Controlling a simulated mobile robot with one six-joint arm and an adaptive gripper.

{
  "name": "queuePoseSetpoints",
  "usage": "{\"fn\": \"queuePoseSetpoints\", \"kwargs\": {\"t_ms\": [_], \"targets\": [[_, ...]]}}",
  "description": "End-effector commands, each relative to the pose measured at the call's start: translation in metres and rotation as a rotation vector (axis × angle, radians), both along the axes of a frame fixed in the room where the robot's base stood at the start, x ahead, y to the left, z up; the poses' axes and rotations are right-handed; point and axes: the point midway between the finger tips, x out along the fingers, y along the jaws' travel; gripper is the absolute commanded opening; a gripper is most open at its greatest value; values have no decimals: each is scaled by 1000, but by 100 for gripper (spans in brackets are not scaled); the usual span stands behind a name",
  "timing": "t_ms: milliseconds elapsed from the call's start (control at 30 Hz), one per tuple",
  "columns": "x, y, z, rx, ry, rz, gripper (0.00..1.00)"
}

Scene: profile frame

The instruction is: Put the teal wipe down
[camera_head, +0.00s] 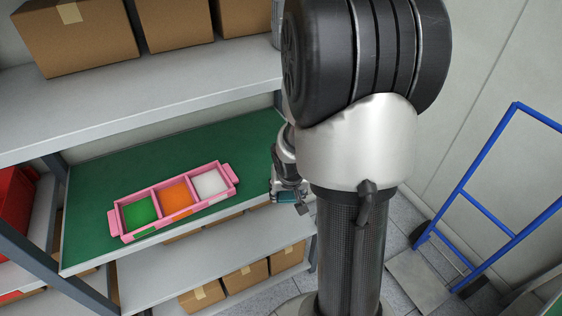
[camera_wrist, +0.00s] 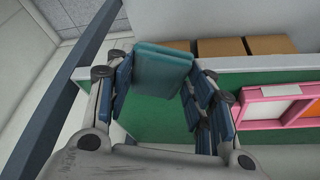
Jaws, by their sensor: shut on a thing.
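The teal wipe (camera_wrist: 160,70) is a flat folded cloth between the two fingers of my gripper (camera_wrist: 158,88) in the wrist view. My gripper is shut on it. In the head view, my gripper (camera_head: 290,196) is at the right end of the green shelf, mostly hidden by my own arm. I cannot tell whether the wipe touches the shelf.
A pink tray (camera_head: 152,190) with green, orange and white compartments lies on the green shelf (camera_head: 95,185), left of my gripper; the shelf is bare around it. Cardboard boxes (camera_head: 75,35) stand on the upper shelf. A blue hand truck (camera_head: 485,210) stands at the right.

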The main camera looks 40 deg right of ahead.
Motion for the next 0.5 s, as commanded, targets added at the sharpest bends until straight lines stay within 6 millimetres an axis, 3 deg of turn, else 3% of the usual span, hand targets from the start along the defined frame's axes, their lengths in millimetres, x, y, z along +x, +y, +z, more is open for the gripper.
{"fn": "queuePoseSetpoints", "kwargs": {"t_ms": [300,500], "targets": [[72,-53,-1,-1,-3,-1,27],[102,-74,-1,-1,-1,0,27]]}}
